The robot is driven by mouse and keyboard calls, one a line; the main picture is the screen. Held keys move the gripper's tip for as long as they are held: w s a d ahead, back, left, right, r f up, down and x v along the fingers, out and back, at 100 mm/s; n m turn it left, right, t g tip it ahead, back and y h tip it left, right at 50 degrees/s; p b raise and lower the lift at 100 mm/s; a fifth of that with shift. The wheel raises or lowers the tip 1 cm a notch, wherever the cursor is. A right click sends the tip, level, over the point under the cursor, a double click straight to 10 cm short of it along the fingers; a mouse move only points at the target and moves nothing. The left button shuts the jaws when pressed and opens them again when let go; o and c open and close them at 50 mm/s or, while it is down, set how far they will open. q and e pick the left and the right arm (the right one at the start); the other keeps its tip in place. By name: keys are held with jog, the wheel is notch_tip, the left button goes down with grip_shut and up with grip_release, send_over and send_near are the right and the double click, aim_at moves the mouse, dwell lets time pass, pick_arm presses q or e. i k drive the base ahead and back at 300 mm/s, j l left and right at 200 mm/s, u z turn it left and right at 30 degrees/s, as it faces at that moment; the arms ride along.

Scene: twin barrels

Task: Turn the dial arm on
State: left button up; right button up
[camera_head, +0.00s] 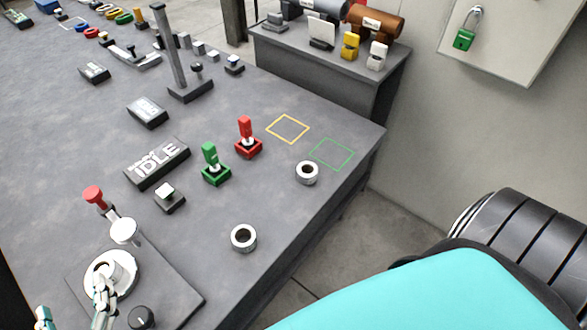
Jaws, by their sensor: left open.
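A dark base plate (180,290) lies at the lower left of the table. On it is a round white piece with a hole (122,268). At its upper edge a white round cap (124,231) and a red knob (94,194) stand close together, perhaps parts of the dial arm; I cannot tell how they join. My left gripper (75,305) is open at the bottom left. One silver finger overlaps the round white piece; contact is unclear. The other fingertip is at the bottom edge. A black display (157,164) reads IDLE. My right gripper is out of view.
A black knob (141,317) sits on the plate's near corner. Green (213,165) and red (247,138) levers stand right of the display. White rings (243,238) lie near the table edge. A tall grey post (170,50) rises at the back.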

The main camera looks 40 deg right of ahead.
aim_at(116, 221)
jog(key=k+l+z, duration=0.1)
jog(key=l, duration=0.35)
jog(key=k+l+z, duration=0.1)
jog(key=l, duration=0.35)
jog(key=l+z, duration=0.1)
jog(key=l, duration=0.3)
jog(key=k, duration=0.05)
